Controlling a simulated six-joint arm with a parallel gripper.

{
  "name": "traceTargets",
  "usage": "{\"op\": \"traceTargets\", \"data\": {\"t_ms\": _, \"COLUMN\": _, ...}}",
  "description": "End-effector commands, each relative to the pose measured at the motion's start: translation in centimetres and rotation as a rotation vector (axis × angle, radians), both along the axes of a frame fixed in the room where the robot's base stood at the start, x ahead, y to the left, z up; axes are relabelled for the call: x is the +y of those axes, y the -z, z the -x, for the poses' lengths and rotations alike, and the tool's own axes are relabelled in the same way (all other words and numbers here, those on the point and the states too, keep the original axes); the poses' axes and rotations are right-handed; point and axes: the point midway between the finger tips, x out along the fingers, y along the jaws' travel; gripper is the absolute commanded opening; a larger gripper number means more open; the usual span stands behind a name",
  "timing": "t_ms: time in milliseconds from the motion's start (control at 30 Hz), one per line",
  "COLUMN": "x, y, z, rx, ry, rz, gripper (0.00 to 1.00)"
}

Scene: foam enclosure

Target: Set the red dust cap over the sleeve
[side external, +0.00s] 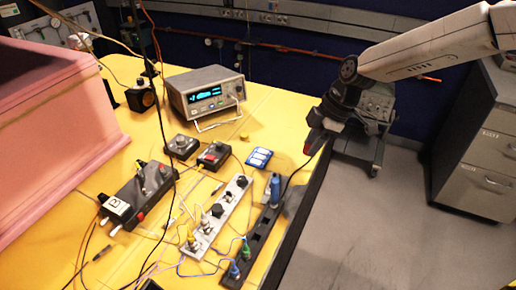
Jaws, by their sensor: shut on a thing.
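My gripper (318,134) is at the upper right of the yellow table, over its right edge. It is shut on a small red piece, which I take to be the red dust cap (308,146); the fingers and its small size hide most of its shape. An upright blue cylinder (275,188) stands at the far end of the black strip (262,235), below and left of my gripper and apart from it. It may be the sleeve, but I cannot tell for sure.
A white strip (222,212) with several connectors, a black box (140,195) and loose cables crowd the table. A bench meter (205,92) stands behind, near two small knob boxes. A blue-and-white item (259,158) lies near the right edge. A pink foam block (50,130) fills the left.

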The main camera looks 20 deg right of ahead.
Motion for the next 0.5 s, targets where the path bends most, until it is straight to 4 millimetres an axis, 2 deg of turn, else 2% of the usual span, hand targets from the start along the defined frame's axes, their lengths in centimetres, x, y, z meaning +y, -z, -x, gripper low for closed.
{"op": "traceTargets", "data": {"t_ms": 33, "x": 1.5, "y": 0.3, "z": -0.4, "rx": 0.001, "ry": -0.006, "rz": 0.001, "gripper": 0.0}}
{"op": "traceTargets", "data": {"t_ms": 233, "x": 7.5, "y": 1.2, "z": -1.9, "rx": 0.001, "ry": -0.009, "rz": 0.003, "gripper": 0.0}}
{"op": "traceTargets", "data": {"t_ms": 500, "x": 15.2, "y": 2.5, "z": -2.3, "rx": -0.002, "ry": -0.005, "rz": -0.001, "gripper": 0.0}}
